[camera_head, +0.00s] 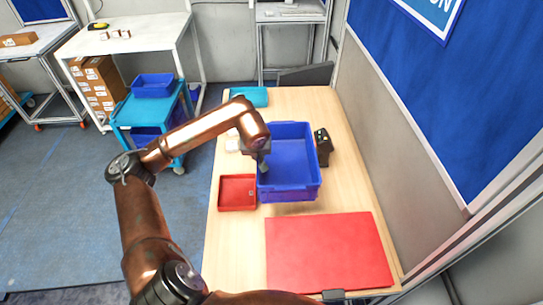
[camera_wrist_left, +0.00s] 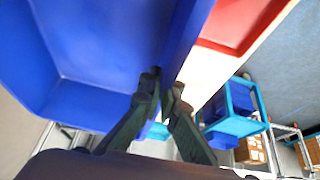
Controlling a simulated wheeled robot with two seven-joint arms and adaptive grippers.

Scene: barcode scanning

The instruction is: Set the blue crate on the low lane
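The blue crate (camera_head: 290,165) is at the middle of the wooden table in the head view, with its open top up; it looks empty. It fills the upper left of the left wrist view (camera_wrist_left: 95,40). My left gripper (camera_head: 262,163) is at the crate's left wall, its fingers (camera_wrist_left: 163,85) close together on either side of the rim, shut on it. A shadow shows under the crate's near edge; I cannot tell how far it is off the table. My right gripper is not in view. I cannot tell which place is the low lane.
A red tray (camera_head: 237,193) lies left of the crate, and a red mat (camera_head: 328,250) covers the near table. A black device (camera_head: 323,146) stands close to the crate's right. A teal item (camera_head: 250,97) lies at the far end. A blue cart (camera_head: 150,115) holds another blue bin (camera_head: 153,85).

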